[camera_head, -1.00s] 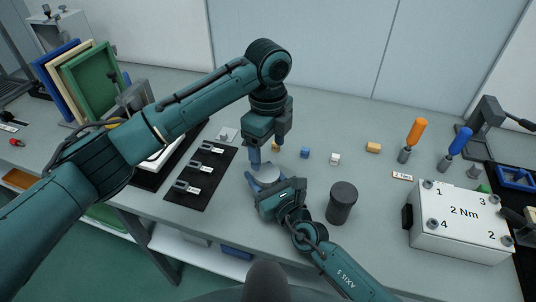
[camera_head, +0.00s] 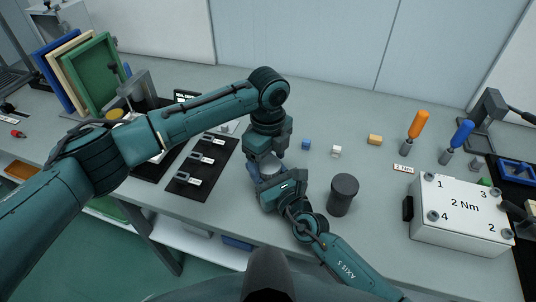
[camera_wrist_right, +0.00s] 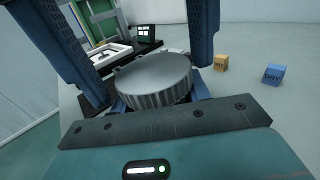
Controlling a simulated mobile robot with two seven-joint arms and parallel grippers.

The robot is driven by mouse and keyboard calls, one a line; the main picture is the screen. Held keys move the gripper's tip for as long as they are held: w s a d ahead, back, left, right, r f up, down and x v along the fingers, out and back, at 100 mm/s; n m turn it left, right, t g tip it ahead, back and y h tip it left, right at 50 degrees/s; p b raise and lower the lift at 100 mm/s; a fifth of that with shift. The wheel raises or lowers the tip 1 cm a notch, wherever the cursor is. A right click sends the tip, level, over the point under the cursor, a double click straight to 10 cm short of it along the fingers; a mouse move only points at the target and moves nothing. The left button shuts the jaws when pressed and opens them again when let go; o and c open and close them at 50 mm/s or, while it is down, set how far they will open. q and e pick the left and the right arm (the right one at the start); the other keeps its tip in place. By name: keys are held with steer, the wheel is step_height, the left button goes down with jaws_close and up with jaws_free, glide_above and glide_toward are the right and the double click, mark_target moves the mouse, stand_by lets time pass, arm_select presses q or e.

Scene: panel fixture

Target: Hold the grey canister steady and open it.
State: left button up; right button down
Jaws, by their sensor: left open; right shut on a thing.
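The grey canister (camera_head: 271,169) stands at the middle of the bench, mostly hidden by my grippers in the head view. Its round, ribbed grey lid (camera_wrist_right: 154,80) shows clearly in the right wrist view. My right gripper (camera_head: 268,178) is shut on the canister from the front, below the lid; its blue fingers show low on both sides of it. My left gripper (camera_head: 268,163) points down over the canister, open. Its blue fingers straddle the lid at left and right in the right wrist view (camera_wrist_right: 146,75). Whether they touch the lid I cannot tell.
A dark canister (camera_head: 342,195) stands close right of my right gripper. Small blue (camera_head: 306,144), white (camera_head: 336,151) and orange (camera_head: 375,139) blocks lie behind. A white 2 Nm box (camera_head: 462,218) and two screwdrivers (camera_head: 416,128) are at right. A black mat (camera_head: 197,176) lies left.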

arm_select(q)
steer(key=c, duration=1)
steer(key=n, duration=0.3)
steer(key=o, duration=1.1)
